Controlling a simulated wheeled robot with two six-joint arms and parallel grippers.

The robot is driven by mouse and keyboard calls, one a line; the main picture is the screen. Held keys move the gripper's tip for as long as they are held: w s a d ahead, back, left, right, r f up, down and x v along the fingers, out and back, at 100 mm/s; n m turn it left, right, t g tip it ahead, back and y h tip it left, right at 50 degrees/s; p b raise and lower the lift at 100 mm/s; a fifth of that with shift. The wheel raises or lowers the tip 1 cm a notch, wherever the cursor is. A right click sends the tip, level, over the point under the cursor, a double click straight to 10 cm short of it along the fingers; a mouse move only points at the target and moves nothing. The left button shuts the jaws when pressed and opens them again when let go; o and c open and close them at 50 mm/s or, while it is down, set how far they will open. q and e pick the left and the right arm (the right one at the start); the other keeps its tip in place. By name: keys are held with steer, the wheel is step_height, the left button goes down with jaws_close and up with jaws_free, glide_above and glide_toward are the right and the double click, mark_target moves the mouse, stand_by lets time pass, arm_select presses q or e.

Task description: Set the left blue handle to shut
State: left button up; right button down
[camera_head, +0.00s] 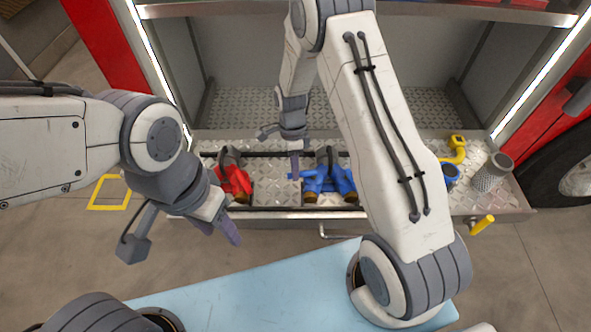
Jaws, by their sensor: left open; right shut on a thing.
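Two blue valves sit side by side in the open drawer: the left blue valve (313,184) and the right blue valve (342,181). The left blue handle (304,174) reaches out to the left from its valve, and its far part is partly hidden by my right gripper. My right gripper (295,169) points down and is shut on this handle. My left gripper (228,231) is open and empty, in front of the drawer, to the left and well apart from the blue valves.
A red valve (234,180) lies in the drawer (280,214), left of the blue ones. A yellow fitting (456,150) and a grey mesh strainer (491,172) stand at the right. My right arm covers part of the drawer's middle right.

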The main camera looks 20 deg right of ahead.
steer(key=shift+w+d+r+m, duration=0.15)
steer(key=shift+w+m, duration=0.3)
steer(key=shift+m, duration=0.45)
steer(key=c, duration=0.8)
jaws_free()
steer(key=shift+o, duration=0.2)
steer(key=v, duration=1)
steer(key=shift+d+r, duration=0.15)
steer(key=shift+d, duration=0.05)
